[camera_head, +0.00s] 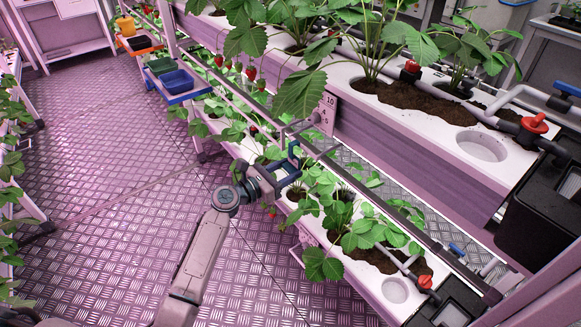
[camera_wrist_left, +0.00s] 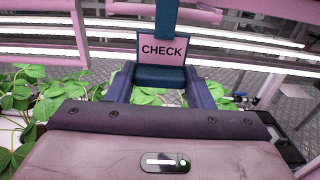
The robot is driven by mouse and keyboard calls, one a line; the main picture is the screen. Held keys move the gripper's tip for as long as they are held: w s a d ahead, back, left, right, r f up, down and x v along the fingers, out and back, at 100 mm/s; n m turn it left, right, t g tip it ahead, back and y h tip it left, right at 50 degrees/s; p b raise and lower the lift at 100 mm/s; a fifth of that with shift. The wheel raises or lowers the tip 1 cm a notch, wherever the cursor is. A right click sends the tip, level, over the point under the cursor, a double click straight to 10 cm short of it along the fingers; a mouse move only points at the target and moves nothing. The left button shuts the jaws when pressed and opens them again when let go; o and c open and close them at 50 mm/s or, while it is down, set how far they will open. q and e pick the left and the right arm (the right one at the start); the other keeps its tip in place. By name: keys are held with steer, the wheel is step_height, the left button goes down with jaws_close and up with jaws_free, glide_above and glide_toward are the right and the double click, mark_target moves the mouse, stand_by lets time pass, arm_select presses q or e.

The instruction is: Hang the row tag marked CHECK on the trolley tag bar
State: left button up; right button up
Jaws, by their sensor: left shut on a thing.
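The row tag marked CHECK (camera_wrist_left: 162,50) is a pink plate in a dark blue holder. It sits upright between the fingers of my left gripper (camera_wrist_left: 160,88) in the left wrist view, its lettering facing the camera. In the head view my left gripper (camera_head: 287,167) is shut on the tag, beside the rack and above the lower planter. The tag's face cannot be read in that view. I cannot clearly make out the trolley tag bar in either view. My right gripper is not in view.
Strawberry plants grow in the upper white planter (camera_head: 455,130) and the lower one (camera_head: 395,290). A pink card (camera_head: 325,113) with numbers hangs on the rack near the gripper. A blue bin (camera_head: 177,81) stands on a trolley at upper left. The metal floor (camera_head: 120,180) left of the rack is clear.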

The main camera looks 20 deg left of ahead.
arm_select(q)
steer(key=shift+p+v, duration=0.4)
steer(key=shift+v, duration=1.65)
